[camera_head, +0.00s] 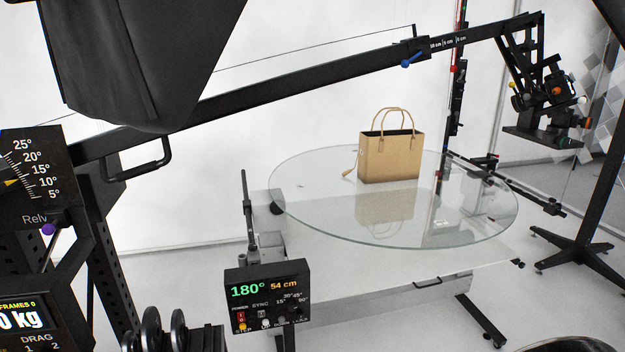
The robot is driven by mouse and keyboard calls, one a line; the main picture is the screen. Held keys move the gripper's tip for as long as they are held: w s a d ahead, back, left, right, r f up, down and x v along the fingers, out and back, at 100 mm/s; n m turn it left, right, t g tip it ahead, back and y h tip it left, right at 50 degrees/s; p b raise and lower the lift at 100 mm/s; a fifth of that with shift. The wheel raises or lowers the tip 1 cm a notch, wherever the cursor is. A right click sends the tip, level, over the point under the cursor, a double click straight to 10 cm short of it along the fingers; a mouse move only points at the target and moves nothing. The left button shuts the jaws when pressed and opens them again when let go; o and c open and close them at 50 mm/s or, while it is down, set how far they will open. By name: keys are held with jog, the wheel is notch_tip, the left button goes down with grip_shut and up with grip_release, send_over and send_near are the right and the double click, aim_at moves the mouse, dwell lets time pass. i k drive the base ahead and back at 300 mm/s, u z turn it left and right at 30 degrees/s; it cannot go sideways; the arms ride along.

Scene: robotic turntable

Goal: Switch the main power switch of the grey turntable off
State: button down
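The turntable has a round clear glass disc (310,215) on a light grey frame (375,293). Its black control box (267,296) stands at the front left of the disc, facing me. The display (264,285) is lit, with "180°" in green and "54 cm" in orange. The main power switch (242,317) is a small red and yellow-orange rocker under the word "POWER", at the lower left of the box. It is too small to tell which side is pressed. I cannot see my gripper in this view.
A tan handbag (390,155) stands on the glass disc. A black camera crane boom (320,78) crosses above, with a camera head (548,100) at the right. Crane scales and a weight display (22,315) fill the left edge. Grey floor shows below the turntable.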

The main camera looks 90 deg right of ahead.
aim_at(241, 315)
jog(key=z, duration=0.05)
jog(key=k, duration=0.55)
jog(key=z, duration=3.7)
